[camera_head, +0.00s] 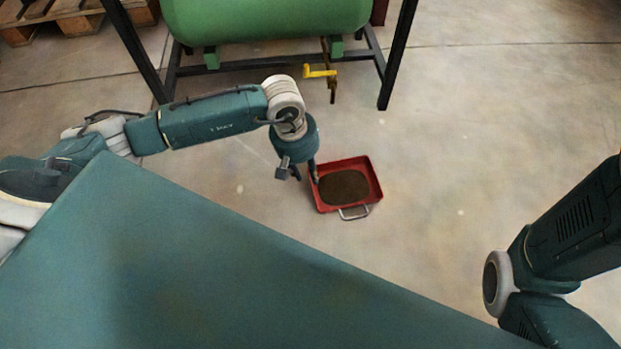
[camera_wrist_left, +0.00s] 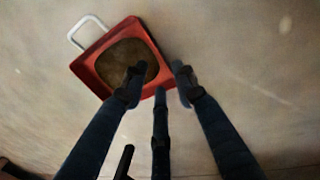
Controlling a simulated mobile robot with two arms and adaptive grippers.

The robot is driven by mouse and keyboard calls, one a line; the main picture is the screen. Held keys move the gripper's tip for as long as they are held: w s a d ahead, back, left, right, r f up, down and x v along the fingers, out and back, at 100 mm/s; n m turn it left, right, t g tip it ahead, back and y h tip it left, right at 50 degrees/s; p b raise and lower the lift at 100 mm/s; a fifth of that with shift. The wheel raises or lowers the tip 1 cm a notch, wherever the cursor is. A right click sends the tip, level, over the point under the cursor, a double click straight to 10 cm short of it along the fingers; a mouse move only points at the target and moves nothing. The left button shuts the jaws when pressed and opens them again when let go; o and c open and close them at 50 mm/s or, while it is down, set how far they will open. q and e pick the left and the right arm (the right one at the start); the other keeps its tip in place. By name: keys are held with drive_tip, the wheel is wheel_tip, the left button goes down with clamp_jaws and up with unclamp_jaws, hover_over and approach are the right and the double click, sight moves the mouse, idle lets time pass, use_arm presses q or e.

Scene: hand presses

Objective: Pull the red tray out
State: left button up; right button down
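The red tray (camera_head: 375,180) is a square, shallow box on the floor near the middle of the head view, with brown material (camera_head: 343,187) inside. Its metal handle (camera_head: 354,214) is on the side nearer to me. My left gripper (camera_head: 308,174) is at the tray's left edge, pointing down. The handle (camera_wrist_left: 84,27) is on the tray's far side from the fingers there. Whether a finger touches the tray is unclear. My right gripper is out of view.
A green tank (camera_head: 265,18) on a dark metal frame (camera_head: 397,60) stands behind the tray, with a yellow lever (camera_head: 321,73) below it. A wooden pallet (camera_head: 75,16) is at the far left. The floor right of the tray is clear.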

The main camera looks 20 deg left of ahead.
use_arm(q)
drive_tip(key=r, duration=0.4)
drive_tip(key=shift+s+a, duration=0.2)
drive_tip(key=shift+a, duration=0.05)
